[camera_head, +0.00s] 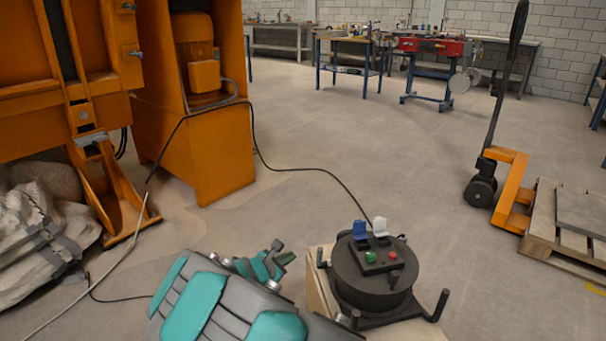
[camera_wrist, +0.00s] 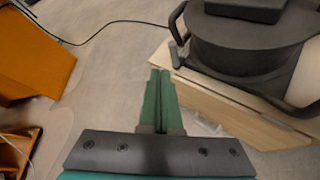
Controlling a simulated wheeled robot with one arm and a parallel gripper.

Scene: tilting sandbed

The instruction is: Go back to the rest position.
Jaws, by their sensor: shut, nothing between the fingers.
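My gripper (camera_head: 272,264) is at the bottom centre of the head view, at the end of my teal and grey arm. It sits to the left of a black round control unit (camera_head: 372,290) on a light wooden stand (camera_head: 318,292), apart from it. In the wrist view my gripper (camera_wrist: 160,80) shows its two green fingers together with nothing between them. The wooden stand's edge (camera_wrist: 225,98) is just to the right of the fingers there. The control unit carries a green button (camera_head: 370,257), a red button (camera_head: 393,255), a blue switch (camera_head: 359,229) and a white switch (camera_head: 379,226).
An orange machine (camera_head: 205,150) stands at the left, with pale sacks (camera_head: 40,240) below it. A black cable (camera_head: 310,170) crosses the floor to the control unit. A pallet jack (camera_head: 508,185) and wooden pallet (camera_head: 565,220) stand at right. The middle floor is clear.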

